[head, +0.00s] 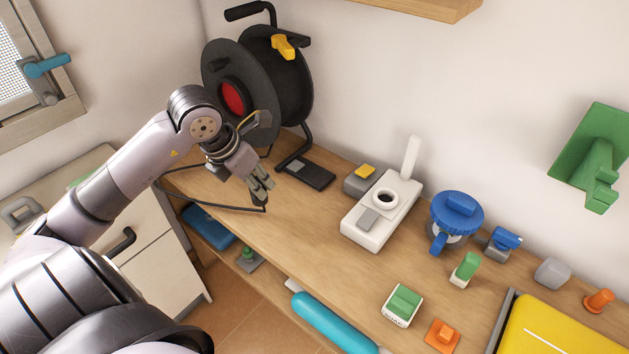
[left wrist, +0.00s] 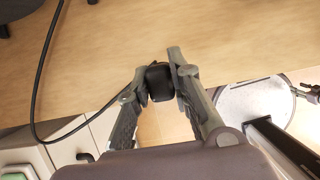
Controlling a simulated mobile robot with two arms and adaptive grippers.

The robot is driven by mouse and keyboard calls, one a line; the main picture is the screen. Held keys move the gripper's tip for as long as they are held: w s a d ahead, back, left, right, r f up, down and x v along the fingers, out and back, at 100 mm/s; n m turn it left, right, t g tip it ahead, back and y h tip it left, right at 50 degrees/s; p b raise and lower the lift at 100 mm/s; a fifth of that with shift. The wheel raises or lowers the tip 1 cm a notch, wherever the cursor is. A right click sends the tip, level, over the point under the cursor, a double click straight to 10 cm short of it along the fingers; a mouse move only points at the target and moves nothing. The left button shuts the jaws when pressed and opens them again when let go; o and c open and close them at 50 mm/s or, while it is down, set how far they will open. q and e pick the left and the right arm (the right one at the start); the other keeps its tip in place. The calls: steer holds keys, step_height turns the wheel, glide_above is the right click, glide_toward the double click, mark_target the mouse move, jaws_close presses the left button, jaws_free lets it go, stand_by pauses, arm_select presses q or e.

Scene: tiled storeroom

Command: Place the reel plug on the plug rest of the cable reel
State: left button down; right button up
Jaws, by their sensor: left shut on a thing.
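The black cable reel (head: 285,85) with a red hub stands upright at the back left of the wooden bench (head: 310,215). My left gripper (head: 262,190) is in front of and below it, over the bench's front part. In the left wrist view the fingers (left wrist: 160,82) are shut on the reel plug (left wrist: 159,86), a small black block, above the bench's front edge. The black cable (left wrist: 40,75) loops away from it; it also shows in the head view (head: 215,206). I cannot tell which part of the reel is the plug rest. My right gripper is not in view.
A dark flat box (head: 308,172) lies by the reel's foot. A white device (head: 382,212), a blue-lidded jar (head: 455,215) and small coloured blocks stand further right. A wooden shelf (head: 425,8) overhangs the bench. Bare wood lies right of my left gripper.

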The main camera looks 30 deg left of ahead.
arm_select(q)
steer(key=shift+w+a+r, duration=0.1)
steer(key=shift+w+r, duration=0.05)
steer(key=shift+w, duration=0.15)
steer(key=w+f+p, duration=0.1)
steer(key=w+p, duration=0.1)
steer(key=w, duration=0.4)
steer(key=w+d+f+p, duration=0.1)
steer(key=w+p, duration=0.1)
steer(key=w, duration=0.4)
steer(key=w+f+p, duration=0.1)
steer(key=w+p, duration=0.1)
steer(key=w, duration=0.4)
steer(key=shift+w+d+f, duration=0.2)
steer(key=shift+w+d, duration=0.05)
steer(key=shift+w, duration=0.15)
step_height(320, 180, down, 3)
steer(key=shift+d+f+p, duration=0.1)
steer(key=shift+p, duration=0.3)
steer(key=shift+w+f+p, duration=0.15)
steer(key=shift+p, duration=0.15)
steer(key=shift+f, duration=0.35)
steer(key=c, duration=1.5)
jaws_free()
steer(key=shift+o, duration=0.2)
